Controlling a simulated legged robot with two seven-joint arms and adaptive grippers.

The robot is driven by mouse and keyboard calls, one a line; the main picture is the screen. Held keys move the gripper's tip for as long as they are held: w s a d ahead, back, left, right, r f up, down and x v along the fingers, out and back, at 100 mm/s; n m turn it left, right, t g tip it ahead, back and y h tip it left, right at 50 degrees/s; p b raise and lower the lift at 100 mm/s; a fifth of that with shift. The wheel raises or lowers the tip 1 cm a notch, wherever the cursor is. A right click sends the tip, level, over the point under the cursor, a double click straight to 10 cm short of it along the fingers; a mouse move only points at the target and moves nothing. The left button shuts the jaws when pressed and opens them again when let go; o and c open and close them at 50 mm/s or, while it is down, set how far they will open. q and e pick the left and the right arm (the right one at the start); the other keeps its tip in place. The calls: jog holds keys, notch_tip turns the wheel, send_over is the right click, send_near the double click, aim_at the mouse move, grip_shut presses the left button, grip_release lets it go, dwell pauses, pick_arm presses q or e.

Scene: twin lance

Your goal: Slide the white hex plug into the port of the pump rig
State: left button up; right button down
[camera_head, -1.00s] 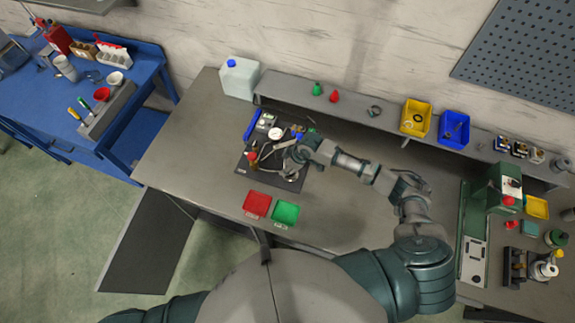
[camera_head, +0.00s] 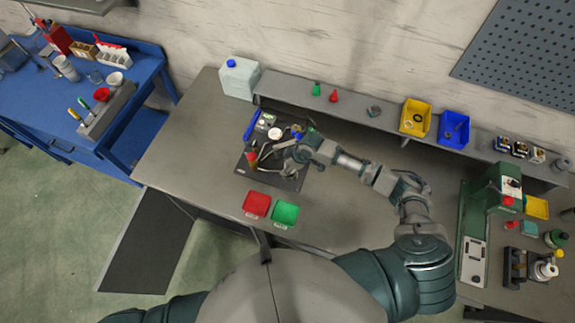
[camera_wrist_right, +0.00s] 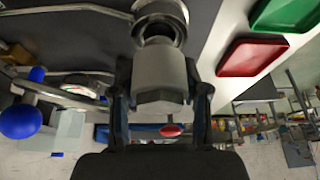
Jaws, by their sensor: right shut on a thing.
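The white hex plug (camera_wrist_right: 160,82) is between the two dark fingers of my right gripper (camera_wrist_right: 158,70) in the right wrist view. The gripper is shut on it. The plug's far end lines up with a round metal port (camera_wrist_right: 160,18) and meets or overlaps its ring; I cannot tell how deep it sits. In the head view the pump rig stands on a dark base plate (camera_head: 291,184), with a white round gauge (camera_head: 274,133) at its back. My right gripper (camera_head: 287,163) is over the rig and hides the plug and port there. My left gripper is not in view.
A red tray (camera_head: 257,205) and a green tray (camera_head: 285,214) lie in front of the rig. A blue-handled item (camera_head: 251,126) is at its left. A raised shelf (camera_head: 345,112) runs behind. The bench left of the rig is clear.

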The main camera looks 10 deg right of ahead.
jog(key=shift+f+b, duration=0.45)
jog(key=shift+f, duration=0.35)
jog(key=c, duration=0.5)
grip_release()
jog(key=v, duration=1.2)
jog(key=shift+s+f, duration=0.1)
